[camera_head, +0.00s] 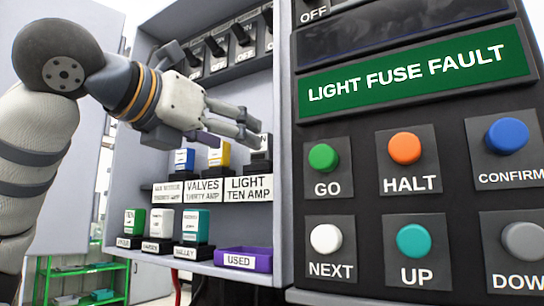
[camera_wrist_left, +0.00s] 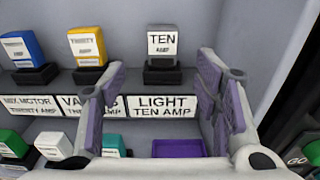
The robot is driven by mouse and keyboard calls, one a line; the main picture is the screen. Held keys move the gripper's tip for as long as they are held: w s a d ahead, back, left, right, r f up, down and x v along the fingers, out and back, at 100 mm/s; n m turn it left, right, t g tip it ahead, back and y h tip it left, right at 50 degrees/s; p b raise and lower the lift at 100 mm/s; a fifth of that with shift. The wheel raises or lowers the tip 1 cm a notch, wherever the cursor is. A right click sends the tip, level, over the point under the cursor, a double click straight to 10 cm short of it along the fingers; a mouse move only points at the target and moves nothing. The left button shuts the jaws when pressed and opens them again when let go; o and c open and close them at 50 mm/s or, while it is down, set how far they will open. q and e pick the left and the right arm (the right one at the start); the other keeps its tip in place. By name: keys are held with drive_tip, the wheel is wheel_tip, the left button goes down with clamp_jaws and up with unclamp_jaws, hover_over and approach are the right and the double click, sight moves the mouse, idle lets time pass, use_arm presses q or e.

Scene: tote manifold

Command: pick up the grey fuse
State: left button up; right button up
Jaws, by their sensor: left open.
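The grey fuse (camera_wrist_left: 162,42), with a white TEN AMP label, stands upright in a dark holder on the upper shelf, above the LIGHT TEN AMP sign. In the head view the grey fuse (camera_head: 264,143) is partly hidden behind my left gripper's fingers. My left gripper (camera_head: 250,124) is open and empty, in front of the shelf and close to the fuse. In the left wrist view my left gripper (camera_wrist_left: 164,74) has its purple-padded fingers spread to either side, below and in front of the fuse, apart from it. My right gripper is not in view.
A blue fuse (camera_wrist_left: 22,47) and a yellow fuse (camera_wrist_left: 86,46) stand left of the grey one. Green, white and teal fuses (camera_head: 189,224) stand on the lower shelf, beside a purple USED bin (camera_head: 243,259). The cabinet wall and button panel (camera_head: 415,200) bound the right side.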

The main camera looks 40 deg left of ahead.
sight(262, 162)
use_arm(q)
drive_tip(key=w, duration=0.9)
drive_tip(key=shift+w+a+f, duration=0.2)
drive_tip(key=shift+a, duration=0.15)
drive_tip(key=shift+s, duration=0.1)
drive_tip(key=c, duration=1.3)
